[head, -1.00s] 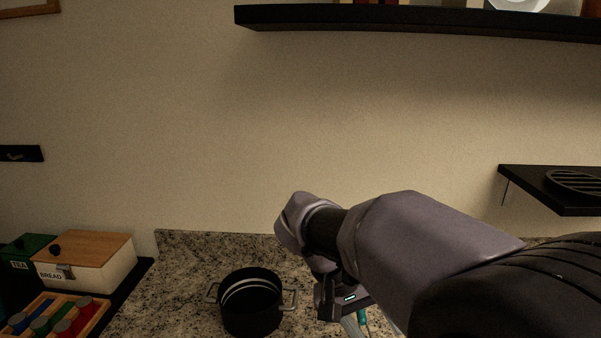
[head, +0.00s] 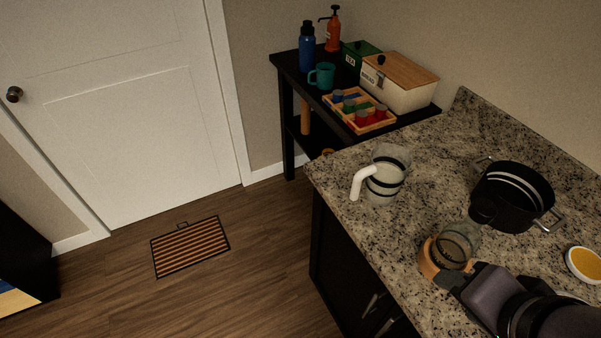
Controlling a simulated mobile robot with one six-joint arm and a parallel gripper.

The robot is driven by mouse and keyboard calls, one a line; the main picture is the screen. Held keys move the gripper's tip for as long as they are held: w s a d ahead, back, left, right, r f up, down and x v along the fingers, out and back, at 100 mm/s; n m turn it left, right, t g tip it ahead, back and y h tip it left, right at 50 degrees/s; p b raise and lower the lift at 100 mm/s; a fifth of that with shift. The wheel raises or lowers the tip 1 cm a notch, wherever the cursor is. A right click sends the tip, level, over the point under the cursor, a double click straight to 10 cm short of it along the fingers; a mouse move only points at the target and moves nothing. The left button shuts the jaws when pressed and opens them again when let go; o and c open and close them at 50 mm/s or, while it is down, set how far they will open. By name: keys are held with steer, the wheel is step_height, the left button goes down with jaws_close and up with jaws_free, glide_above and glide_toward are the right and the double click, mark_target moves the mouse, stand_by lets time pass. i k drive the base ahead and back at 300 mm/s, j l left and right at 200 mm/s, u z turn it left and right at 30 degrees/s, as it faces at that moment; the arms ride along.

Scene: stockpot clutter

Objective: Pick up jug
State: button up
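The jug (head: 385,175) is a clear vessel with dark bands and a thick white handle on its left side. It stands upright on the granite counter near the corner by the small dark table. My arm (head: 493,294) comes in from the bottom right, and its end is on the near right of the jug, well apart from it.
A black stockpot (head: 514,195) with side handles stands right of the jug. A white dish with yellow contents (head: 583,264) is at the right edge. The dark side table (head: 288,72) holds a bread box (head: 398,84), a blue bottle (head: 307,48) and a teal mug (head: 322,75). The wooden floor (head: 255,290) is mostly clear.

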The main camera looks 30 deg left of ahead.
mark_target(389, 164)
steer(key=u, duration=0.7)
steer(key=z, duration=1.8)
steer(key=u, duration=1.8)
steer(key=k+j+z, duration=0.1)
steer(key=k, duration=0.3)
steer(key=i+l+u, duration=0.1)
steer(key=i, duration=0.3)
